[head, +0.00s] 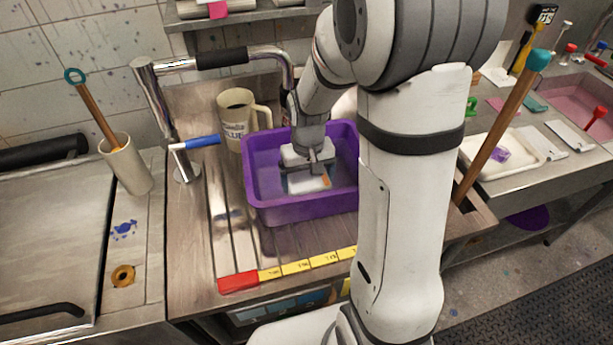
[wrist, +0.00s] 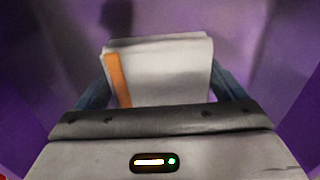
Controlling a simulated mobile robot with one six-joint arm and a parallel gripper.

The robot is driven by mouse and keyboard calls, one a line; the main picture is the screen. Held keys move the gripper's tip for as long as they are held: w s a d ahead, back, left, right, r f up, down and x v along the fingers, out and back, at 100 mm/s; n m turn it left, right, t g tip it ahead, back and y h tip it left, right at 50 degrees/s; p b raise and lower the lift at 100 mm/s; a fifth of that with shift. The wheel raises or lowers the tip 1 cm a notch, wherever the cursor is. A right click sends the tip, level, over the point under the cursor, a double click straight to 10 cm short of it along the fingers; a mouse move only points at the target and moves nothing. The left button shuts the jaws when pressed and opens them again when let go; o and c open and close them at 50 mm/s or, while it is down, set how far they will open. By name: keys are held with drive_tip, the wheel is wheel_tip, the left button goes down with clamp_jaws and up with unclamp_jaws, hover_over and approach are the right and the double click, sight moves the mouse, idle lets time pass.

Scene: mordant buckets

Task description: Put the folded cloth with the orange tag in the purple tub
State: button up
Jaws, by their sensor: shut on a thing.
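The folded cloth (head: 309,184) is white with an orange tag and is inside the purple tub (head: 290,211), low between its walls. It also shows in the wrist view (wrist: 165,70), with the orange tag at its left side. My gripper (head: 310,170) reaches down into the tub and is shut on the cloth; dark finger parts show on both sides of it in the wrist view. The purple tub fills the background of the wrist view (wrist: 45,75). Whether the cloth touches the tub's floor I cannot tell.
A jug marked blue (head: 237,120) stands behind the tub at left. A tap (head: 167,120) with a blue lever rises left of it. A white holder (head: 126,165) with a wooden stick stands further left. A white tray (head: 500,155) is at right. My arm hides the tub's right side.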

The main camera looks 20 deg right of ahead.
sight(308, 178)
drive_tip(key=shift+f, duration=0.15)
drive_tip(key=o, duration=0.7)
wheel_tip(308, 178, up, 12)
drive_tip(key=s+t, duration=0.1)
drive_tip(key=s, duration=0.3)
drive_tip(key=s+r+t, duration=0.1)
drive_tip(key=s, duration=0.4)
drive_tip(key=s+r, duration=0.1)
drive_tip(key=s, duration=0.4)
drive_tip(key=shift+s+a+t, duration=0.1)
drive_tip(key=shift+s+t, duration=0.1)
drive_tip(key=shift+t, duration=0.2)
